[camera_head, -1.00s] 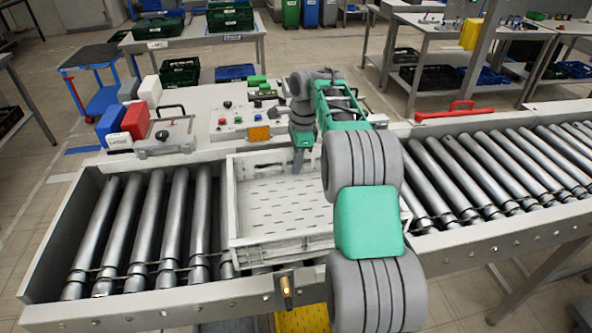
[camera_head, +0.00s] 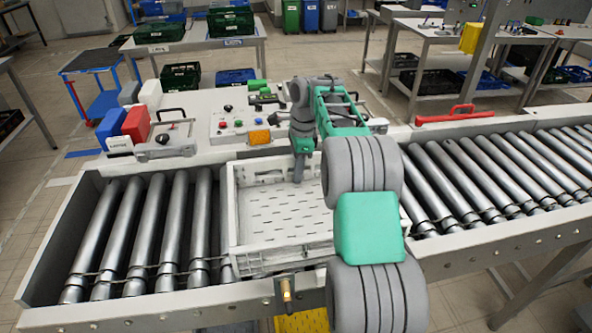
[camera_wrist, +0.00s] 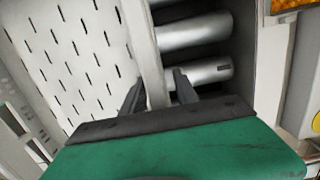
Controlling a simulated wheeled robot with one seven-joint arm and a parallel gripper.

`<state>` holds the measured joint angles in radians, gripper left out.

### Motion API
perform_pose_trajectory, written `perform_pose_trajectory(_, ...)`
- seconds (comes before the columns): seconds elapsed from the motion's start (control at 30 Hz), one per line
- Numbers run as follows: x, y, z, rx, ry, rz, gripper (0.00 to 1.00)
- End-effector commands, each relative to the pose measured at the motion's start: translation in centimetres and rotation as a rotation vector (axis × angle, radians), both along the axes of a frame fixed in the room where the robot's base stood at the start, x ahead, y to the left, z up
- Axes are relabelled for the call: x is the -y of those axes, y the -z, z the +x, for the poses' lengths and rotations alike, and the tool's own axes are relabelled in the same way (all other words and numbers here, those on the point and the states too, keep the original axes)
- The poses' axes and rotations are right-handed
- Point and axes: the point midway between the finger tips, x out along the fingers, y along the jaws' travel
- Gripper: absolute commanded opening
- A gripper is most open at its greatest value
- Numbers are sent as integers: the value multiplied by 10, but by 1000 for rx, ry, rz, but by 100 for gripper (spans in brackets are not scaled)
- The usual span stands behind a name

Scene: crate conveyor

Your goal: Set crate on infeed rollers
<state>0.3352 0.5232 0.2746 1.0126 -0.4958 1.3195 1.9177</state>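A pale grey, empty crate (camera_head: 284,253) with a slotted floor is at the middle of the conveyor, upright and roughly level, over the rollers (camera_head: 174,235). I cannot tell whether its base rests on them. My gripper (camera_head: 298,177) points down at the crate's far wall, left of my arm. In the wrist view the two dark fingers (camera_wrist: 158,90) stand on either side of the crate wall (camera_wrist: 147,50), shut on it. The crate floor lies on one side of the wall and rollers (camera_wrist: 190,35) on the other. My arm hides the crate's right part.
A control panel (camera_head: 232,128) with buttons stands behind the conveyor, close to my gripper. Red and blue boxes (camera_head: 136,122) are left of it. A red handle (camera_head: 455,116) lies at the right back edge. Rollers at left and right are bare.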

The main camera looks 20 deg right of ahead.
Motion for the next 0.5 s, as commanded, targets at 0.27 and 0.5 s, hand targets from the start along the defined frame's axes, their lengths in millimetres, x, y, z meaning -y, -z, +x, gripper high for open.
perform_pose_trajectory(0.27, 8, -76, -1, 1, 1, -1, 36)
perform_pose_trajectory(0.5, 13, -115, -3, -1, 1, 0, 36)
